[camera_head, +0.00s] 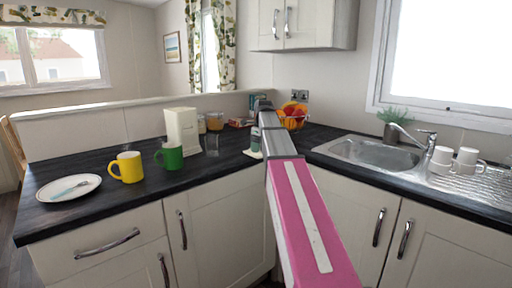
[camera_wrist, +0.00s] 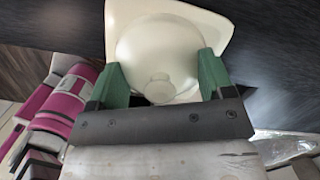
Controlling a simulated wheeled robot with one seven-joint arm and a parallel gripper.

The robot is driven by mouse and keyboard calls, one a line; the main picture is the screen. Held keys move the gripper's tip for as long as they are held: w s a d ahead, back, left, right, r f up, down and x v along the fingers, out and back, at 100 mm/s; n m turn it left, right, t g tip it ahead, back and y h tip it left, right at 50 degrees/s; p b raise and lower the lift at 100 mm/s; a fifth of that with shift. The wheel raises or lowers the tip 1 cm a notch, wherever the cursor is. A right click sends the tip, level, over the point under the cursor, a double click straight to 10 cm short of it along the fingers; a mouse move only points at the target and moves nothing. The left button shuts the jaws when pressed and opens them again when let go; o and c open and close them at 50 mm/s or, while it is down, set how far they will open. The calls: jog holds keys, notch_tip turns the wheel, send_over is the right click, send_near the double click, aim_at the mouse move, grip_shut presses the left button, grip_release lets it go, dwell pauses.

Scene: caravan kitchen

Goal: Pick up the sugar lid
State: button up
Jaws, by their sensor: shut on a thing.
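The sugar lid (camera_wrist: 160,50) is a round cream lid with a small knob, seen close up in the wrist view. A cream, squarish body (camera_wrist: 120,12) shows around its far side. My gripper (camera_wrist: 160,72) has one green finger on each side of the lid and is shut on it. I cannot tell whether the lid is seated or raised. In the head view my gripper (camera_head: 255,142) is low over the counter, and my arm hides most of what it holds. Only a small pale part (camera_head: 252,154) shows below the green finger.
On the dark counter (camera_head: 110,205) to the left are a plate (camera_head: 68,187) with cutlery, a yellow mug (camera_head: 127,167), a green mug (camera_head: 170,156) and a tall cream appliance (camera_head: 182,130). A fruit bowl (camera_head: 293,116) stands behind my arm. The sink (camera_head: 370,152) is at right.

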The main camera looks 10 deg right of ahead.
jog(key=shift+s+d+f, duration=0.2)
jog(key=shift+s+f, duration=0.1)
jog(key=shift+s, duration=0.25)
jog(key=o, duration=1)
jog(key=shift+w+r, duration=0.1)
jog(key=shift+r, duration=0.1)
jog(key=shift+r, duration=0.25)
jog(key=r, duration=0.6)
jog(key=d+r, duration=0.1)
jog(key=r, duration=0.3)
jog(key=shift+s, duration=0.4)
